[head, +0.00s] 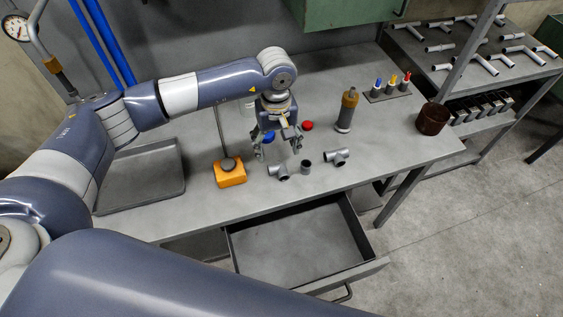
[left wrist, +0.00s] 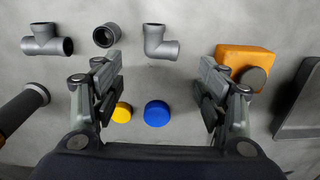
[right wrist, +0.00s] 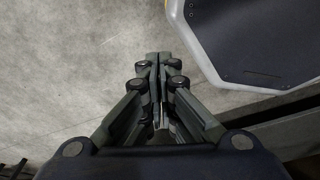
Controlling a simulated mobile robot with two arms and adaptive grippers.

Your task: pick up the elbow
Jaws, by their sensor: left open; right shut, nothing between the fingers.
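The grey elbow (head: 278,172) lies on the workbench, at the left end of a short row of pipe fittings. It also shows in the left wrist view (left wrist: 160,44), just beyond the fingertips and between their lines. My left gripper (head: 282,145) points down over the bench, open and empty, behind the elbow and apart from it. It shows in the left wrist view too (left wrist: 157,72). My right gripper (right wrist: 158,58) is shut and empty above the floor. It is not seen in the head view.
A coupling (head: 305,167) and a tee (head: 338,157) lie right of the elbow. An orange box (head: 230,174) stands left of it. Blue (left wrist: 157,113), yellow (left wrist: 122,112) and red (head: 307,126) caps lie near the gripper. An open drawer (head: 300,244) juts out in front.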

